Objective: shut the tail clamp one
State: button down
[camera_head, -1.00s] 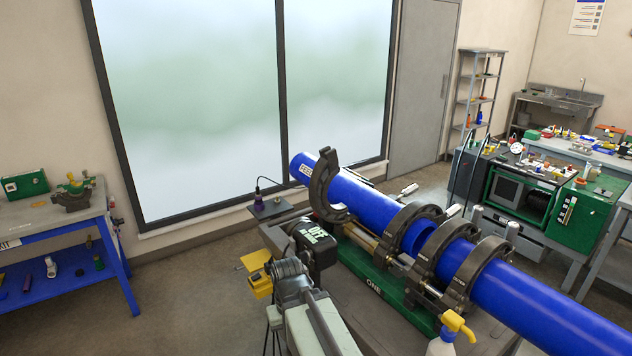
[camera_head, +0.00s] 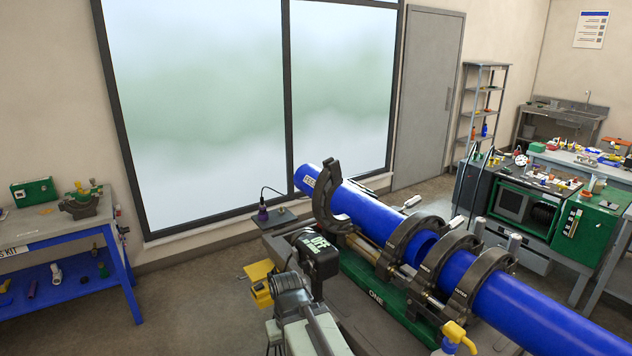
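The tail clamp one appears to be the dark clamp (camera_head: 328,195) at the far left end of the fusion cart. Its curved upper half stands raised and tilted up beside the blue pipe (camera_head: 353,205), so it is open. The pipe lies under and behind it. My arm reaches in from the bottom, with its grey-green link in front of the cart and left of the clamp. Its dark ribbed end (camera_head: 291,284) is below and left of the clamp, apart from it. I cannot make out the fingers.
Other dark clamps (camera_head: 408,243) close around the pipes to the right. A black box marked OFF (camera_head: 317,252) stands between my arm and the open clamp. A yellow part (camera_head: 259,281) is left of my arm. A spray bottle (camera_head: 457,338) stands in front. Floor is clear at left.

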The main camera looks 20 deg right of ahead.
aim_at(330, 178)
jog(key=u, duration=0.4)
jog(key=k, duration=1.3)
jog(key=u, duration=0.2)
jog(key=i, duration=2)
jog(key=u, duration=0.85)
